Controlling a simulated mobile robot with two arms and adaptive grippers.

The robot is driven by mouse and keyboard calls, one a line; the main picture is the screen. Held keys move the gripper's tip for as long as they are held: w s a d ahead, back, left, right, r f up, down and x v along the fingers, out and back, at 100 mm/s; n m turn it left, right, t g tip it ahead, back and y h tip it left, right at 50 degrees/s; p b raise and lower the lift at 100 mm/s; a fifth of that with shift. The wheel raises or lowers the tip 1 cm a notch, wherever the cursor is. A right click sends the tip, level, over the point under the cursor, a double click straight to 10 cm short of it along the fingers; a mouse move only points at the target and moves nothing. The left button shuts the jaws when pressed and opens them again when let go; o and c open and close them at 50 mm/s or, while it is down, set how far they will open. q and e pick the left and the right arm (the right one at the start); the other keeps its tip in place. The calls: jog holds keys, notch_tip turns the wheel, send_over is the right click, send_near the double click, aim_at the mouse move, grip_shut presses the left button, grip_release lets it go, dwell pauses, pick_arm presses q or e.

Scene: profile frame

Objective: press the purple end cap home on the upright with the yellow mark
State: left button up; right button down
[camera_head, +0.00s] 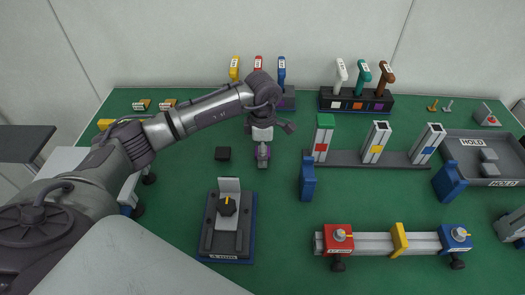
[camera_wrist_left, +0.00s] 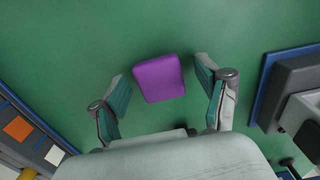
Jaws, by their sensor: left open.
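The purple end cap (camera_wrist_left: 160,78) lies on the green table between the fingers of my left gripper (camera_wrist_left: 167,92) in the wrist view, with a gap on each side. In the head view my left gripper (camera_head: 263,162) points down at mid-table and mostly hides the cap. The upright with the yellow mark (camera_head: 376,143) stands in the middle of a grey rail (camera_head: 347,159), right of my gripper. Its top looks open and bare. My right gripper is not in view.
The red-marked upright (camera_head: 320,146) carries a green cap (camera_head: 325,120); the blue-marked upright (camera_head: 428,144) is bare. A black cap (camera_head: 223,153) lies left of my gripper. Blue blocks (camera_head: 307,177) and a clamped profile (camera_head: 370,243) are nearer. A tool rack (camera_head: 330,103) stands behind.

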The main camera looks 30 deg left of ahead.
pick_arm(q)
jog(key=shift+f, duration=0.2)
jog(key=c, duration=1)
